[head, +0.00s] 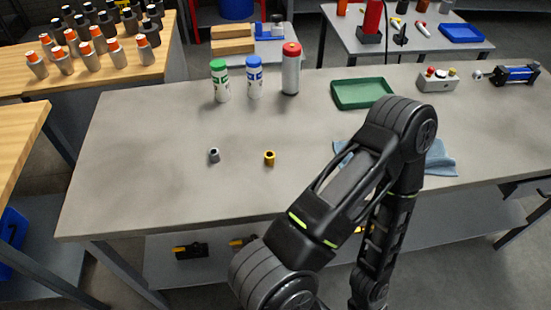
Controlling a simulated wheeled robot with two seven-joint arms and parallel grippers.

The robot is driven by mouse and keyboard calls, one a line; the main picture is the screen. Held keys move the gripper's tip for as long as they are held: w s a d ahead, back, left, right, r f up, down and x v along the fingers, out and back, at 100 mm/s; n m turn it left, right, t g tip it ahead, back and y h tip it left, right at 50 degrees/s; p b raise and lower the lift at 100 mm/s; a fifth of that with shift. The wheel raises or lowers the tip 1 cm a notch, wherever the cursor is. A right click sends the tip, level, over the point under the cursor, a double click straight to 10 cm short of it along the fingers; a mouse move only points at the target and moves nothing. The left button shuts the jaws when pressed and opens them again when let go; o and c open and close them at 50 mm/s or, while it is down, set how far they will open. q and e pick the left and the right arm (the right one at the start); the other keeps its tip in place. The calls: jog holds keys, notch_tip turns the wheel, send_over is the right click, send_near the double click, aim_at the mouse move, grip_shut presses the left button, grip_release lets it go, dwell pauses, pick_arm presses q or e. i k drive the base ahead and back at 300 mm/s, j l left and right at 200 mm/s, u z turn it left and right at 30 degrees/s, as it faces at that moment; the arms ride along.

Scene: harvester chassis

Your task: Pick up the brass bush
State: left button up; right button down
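The brass bush (269,158) is a small golden cylinder with a dark hole in its top. It stands on the grey workbench (140,180), left of my bent arm, with nothing touching it. A similar small grey metal bush (214,156) stands a short way to its left. One of my arms rises from the bottom of the head view and folds back down over the bench's front edge. Its gripper is outside the picture. My other gripper does not show either.
Green-capped (220,80), blue-capped (255,77) and red-capped (291,69) containers stand behind the bushes. A green tray (362,94) lies right of them. A blue cloth (440,160) is partly hidden behind my arm. The bench left of the bushes is clear.

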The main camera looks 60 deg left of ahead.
aim_at(270, 156)
jog(key=u, duration=0.5)
jog(key=i+j+u, duration=0.1)
jog(key=u, duration=0.4)
jog(key=i+u, duration=0.1)
jog(key=u, duration=0.85)
jog(key=i+u, duration=0.15)
jog(key=u, duration=0.35)
jog(key=k+z, duration=0.1)
